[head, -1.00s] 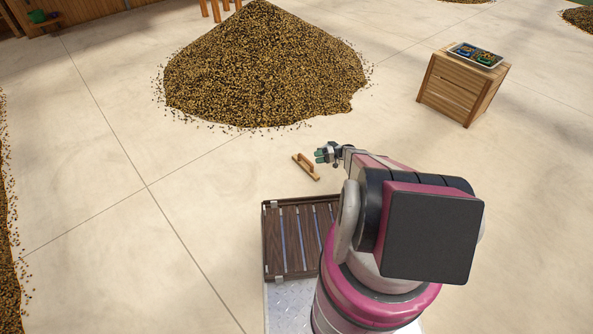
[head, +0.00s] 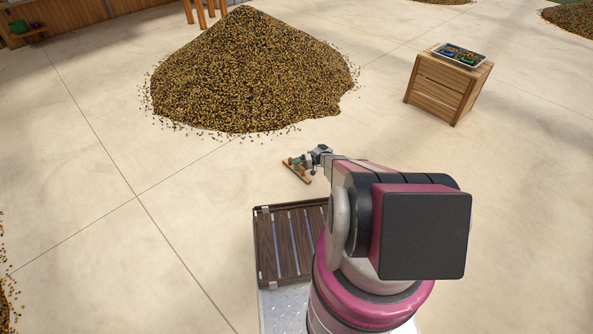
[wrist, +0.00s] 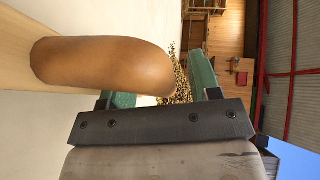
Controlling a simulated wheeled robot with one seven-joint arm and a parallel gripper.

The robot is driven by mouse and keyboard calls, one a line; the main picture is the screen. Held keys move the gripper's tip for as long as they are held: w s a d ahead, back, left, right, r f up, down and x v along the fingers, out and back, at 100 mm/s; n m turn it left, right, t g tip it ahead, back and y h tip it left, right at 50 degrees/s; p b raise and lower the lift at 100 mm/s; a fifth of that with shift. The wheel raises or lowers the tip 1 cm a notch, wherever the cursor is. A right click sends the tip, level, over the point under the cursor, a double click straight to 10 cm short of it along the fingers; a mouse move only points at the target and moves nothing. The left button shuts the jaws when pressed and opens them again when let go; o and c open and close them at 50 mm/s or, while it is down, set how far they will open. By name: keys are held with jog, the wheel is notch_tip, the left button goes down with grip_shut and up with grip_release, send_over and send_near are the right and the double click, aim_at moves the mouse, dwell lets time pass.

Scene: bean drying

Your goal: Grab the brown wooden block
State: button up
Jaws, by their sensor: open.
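The brown wooden block (head: 298,173) lies on the pale floor in front of the bean pile, a flat board with a raised handle. In the wrist view its rounded brown handle (wrist: 100,62) is very close, at the upper left, and covers part of one green finger. My gripper (head: 294,162) is open and right at the block in the head view. In the wrist view the handle's rounded end reaches toward the space between the green fingers (wrist: 165,90). Whether the fingers touch the handle, I cannot tell.
A large bean pile (head: 245,75) rises behind the block. A slatted wooden crate (head: 445,88) with a tray (head: 462,55) on top stands at the right. My slatted deck is nearer, below the block. The floor left of the block is clear.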

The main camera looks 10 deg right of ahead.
grip_shut()
jog(key=shift+r, duration=0.15)
jog(key=shift+r, duration=0.9)
jog(key=shift+s+r, duration=0.2)
jog(key=shift+r, duration=1.05)
jog(key=s+a+r, duration=0.6)
jog(key=s+a, duration=0.1)
jog(key=s, duration=0.2)
jog(key=shift+r, duration=0.2)
